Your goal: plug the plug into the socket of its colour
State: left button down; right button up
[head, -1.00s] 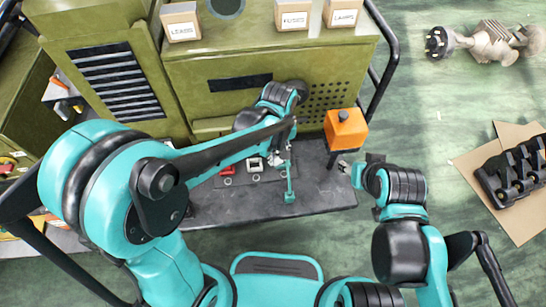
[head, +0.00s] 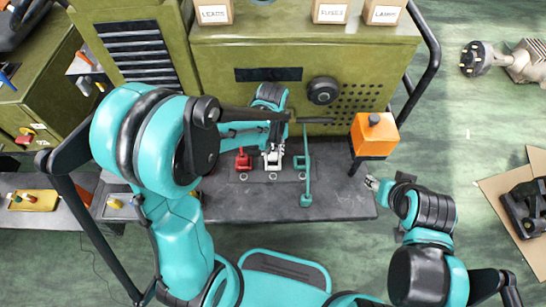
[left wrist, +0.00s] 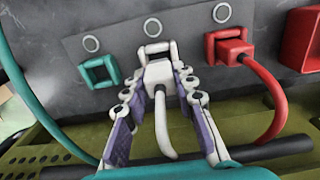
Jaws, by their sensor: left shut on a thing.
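My left gripper (head: 273,160) is shut on the white plug (left wrist: 158,76), as the left wrist view (left wrist: 152,98) shows. The plug's front meets the white socket (left wrist: 154,48); how deep it sits I cannot tell. A white cable hangs from the plug between the fingers. To its left in the wrist view is an empty teal socket (left wrist: 99,70). To its right a red plug (left wrist: 232,46) with a red cable sits at a red socket. My right gripper (head: 371,183) is by the bench's right end, too small to read.
A teal cable ends in a teal block (head: 306,201) near the front of the dark bench (head: 250,205). An orange box (head: 374,135) stands at the bench's right end. The green cabinet (head: 320,55) rises behind, with labelled boxes on top.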

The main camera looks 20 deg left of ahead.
aim_at(273, 157)
pick_arm(q)
notch_tip(273, 157, down, 4)
jog(key=shift+r+b, duration=0.25)
jog(key=shift+b, duration=0.4)
jog(key=shift+r, duration=0.1)
jog(key=shift+f, duration=0.2)
jog(key=c, duration=1.2)
grip_release()
jog(key=shift+r, duration=0.1)
